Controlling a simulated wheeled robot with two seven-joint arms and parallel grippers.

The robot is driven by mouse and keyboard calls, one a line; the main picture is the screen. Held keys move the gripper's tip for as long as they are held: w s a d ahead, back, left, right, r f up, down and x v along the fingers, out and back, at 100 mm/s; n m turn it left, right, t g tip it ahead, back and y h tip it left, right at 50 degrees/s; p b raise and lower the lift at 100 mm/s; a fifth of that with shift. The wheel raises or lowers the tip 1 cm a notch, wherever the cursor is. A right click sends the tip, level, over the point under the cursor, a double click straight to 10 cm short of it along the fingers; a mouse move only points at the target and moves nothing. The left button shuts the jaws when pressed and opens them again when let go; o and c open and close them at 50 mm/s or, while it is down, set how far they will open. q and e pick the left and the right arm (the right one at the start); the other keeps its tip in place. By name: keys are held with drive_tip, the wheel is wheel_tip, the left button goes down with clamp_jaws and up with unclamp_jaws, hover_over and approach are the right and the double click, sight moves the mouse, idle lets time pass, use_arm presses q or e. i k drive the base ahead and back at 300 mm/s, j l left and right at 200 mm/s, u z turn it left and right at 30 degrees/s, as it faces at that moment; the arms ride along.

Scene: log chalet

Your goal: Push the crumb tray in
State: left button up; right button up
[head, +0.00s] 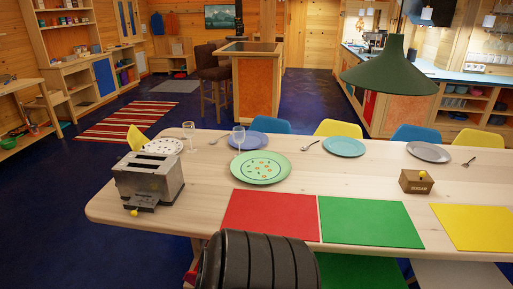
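The toaster (152,185) is a grey metal box with two slots on top, standing at the left end of the wooden table. Neither of my grippers can be made out. A black ribbed part of mine fills the bottom middle, to the right of the toaster and apart from it.
The table (110,213) has free wood around the toaster. A red mat (270,216), a green mat (370,221) and a yellow mat lie along the near side. A green plate (260,168), other plates and a sugar box (415,182) stand beyond. A green lamp (389,73) hangs above.

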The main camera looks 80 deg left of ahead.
sight(135, 212)
drive_tip(key=u, duration=3.55)
